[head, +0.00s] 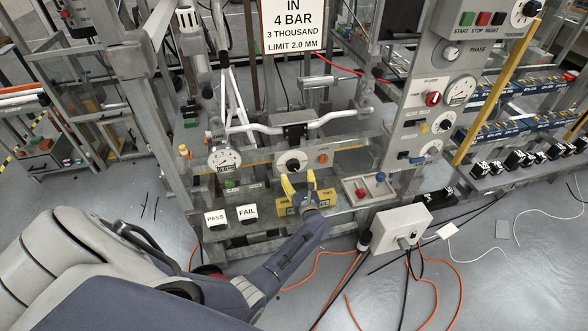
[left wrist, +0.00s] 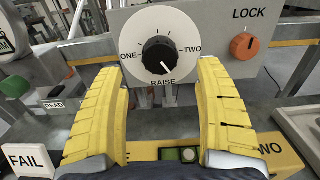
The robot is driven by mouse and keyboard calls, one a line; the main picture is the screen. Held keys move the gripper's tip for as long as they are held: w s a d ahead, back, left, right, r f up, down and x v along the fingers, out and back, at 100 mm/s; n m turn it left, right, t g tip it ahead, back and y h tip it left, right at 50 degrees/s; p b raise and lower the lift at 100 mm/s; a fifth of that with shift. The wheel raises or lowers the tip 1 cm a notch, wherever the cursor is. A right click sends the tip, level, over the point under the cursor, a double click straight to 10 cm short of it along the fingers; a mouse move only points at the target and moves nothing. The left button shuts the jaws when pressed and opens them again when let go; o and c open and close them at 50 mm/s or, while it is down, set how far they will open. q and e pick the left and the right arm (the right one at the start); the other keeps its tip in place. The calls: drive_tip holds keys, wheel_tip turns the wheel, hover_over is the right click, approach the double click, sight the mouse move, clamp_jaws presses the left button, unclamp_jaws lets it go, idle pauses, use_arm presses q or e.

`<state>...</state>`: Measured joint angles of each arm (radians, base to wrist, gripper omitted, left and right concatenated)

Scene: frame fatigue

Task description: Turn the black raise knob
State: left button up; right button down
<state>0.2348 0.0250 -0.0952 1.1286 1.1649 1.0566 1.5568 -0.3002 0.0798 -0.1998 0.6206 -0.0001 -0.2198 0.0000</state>
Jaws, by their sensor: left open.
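The black raise knob (left wrist: 160,54) sits on a round white dial marked ONE, TWO and RAISE in the left wrist view. Its white mark points down and to the right. In the head view the knob (head: 292,167) is on a grey panel above my left gripper (head: 297,184). My left gripper also shows in the left wrist view (left wrist: 162,85), with yellow fingers spread wide below and either side of the knob. It is open and empty, and no finger appears to touch the knob. My right gripper is not in view.
An orange LOCK knob (left wrist: 244,46) is right of the dial. A yellow box (left wrist: 284,156) with a green button lies below. The FAIL block (head: 247,213) and PASS block (head: 215,218) stand left. A tray with red and blue knobs (head: 370,190) is right.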

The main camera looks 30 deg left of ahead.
sight(294, 168)
use_arm(q)
drive_tip(key=shift+x, duration=2.7)
drive_tip(key=shift+c, duration=0.3)
drive_tip(key=c, duration=1.2)
drive_tip(key=shift+s+m, duration=0.1)
drive_tip(key=shift+m, duration=1.3)
drive_tip(key=shift+c, duration=0.3)
drive_tip(key=o, duration=1.3)
